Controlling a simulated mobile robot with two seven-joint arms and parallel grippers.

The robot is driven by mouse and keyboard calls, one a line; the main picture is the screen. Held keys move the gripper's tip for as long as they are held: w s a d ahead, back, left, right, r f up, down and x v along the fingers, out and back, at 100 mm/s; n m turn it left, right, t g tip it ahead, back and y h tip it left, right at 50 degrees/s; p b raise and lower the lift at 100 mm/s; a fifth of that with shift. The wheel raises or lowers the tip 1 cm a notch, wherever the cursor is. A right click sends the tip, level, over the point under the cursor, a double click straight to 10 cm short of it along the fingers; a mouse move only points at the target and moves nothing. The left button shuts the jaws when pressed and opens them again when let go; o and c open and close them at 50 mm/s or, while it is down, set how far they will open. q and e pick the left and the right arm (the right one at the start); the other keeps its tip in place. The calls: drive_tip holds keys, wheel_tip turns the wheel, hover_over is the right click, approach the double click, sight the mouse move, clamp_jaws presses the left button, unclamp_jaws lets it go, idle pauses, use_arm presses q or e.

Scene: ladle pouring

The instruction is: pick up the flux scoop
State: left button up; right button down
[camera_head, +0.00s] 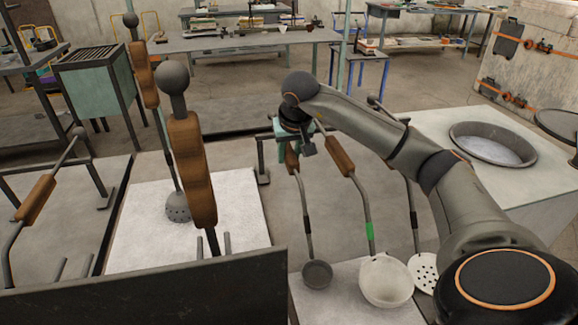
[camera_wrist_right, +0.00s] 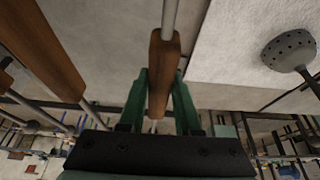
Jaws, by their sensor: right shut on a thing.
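The flux scoop appears to be the tool with a wooden handle (camera_wrist_right: 164,62), a thin grey rod and a small dark grey cup (camera_head: 317,274). The cup is low in the head view, over or on a pale board; I cannot tell whether it touches. My right gripper (camera_head: 293,143) is shut on the handle near its upper end. The wrist view shows the green fingers (camera_wrist_right: 160,88) on both sides of the handle. My left gripper is not in view.
A cream ladle (camera_head: 386,281) with a green band and a perforated skimmer (camera_head: 424,273) stand close to the right. A perforated bell tool (camera_head: 178,208) and a large wooden handle (camera_head: 190,165) are to the left. A round pan (camera_head: 492,144) sits in the pale block at right.

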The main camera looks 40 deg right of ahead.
drive_tip(key=shift+r, duration=0.15)
drive_tip(key=shift+w+r, duration=0.1)
drive_tip(key=shift+r, duration=0.3)
wheel_tip(320, 180, up, 2)
drive_tip(key=shift+d+r, duration=0.1)
drive_tip(key=shift+r, duration=0.15)
drive_tip(key=s+r, duration=0.9)
drive_tip(key=s, duration=0.5)
drive_tip(key=shift+r, duration=0.25)
drive_tip(key=shift+d, duration=0.1)
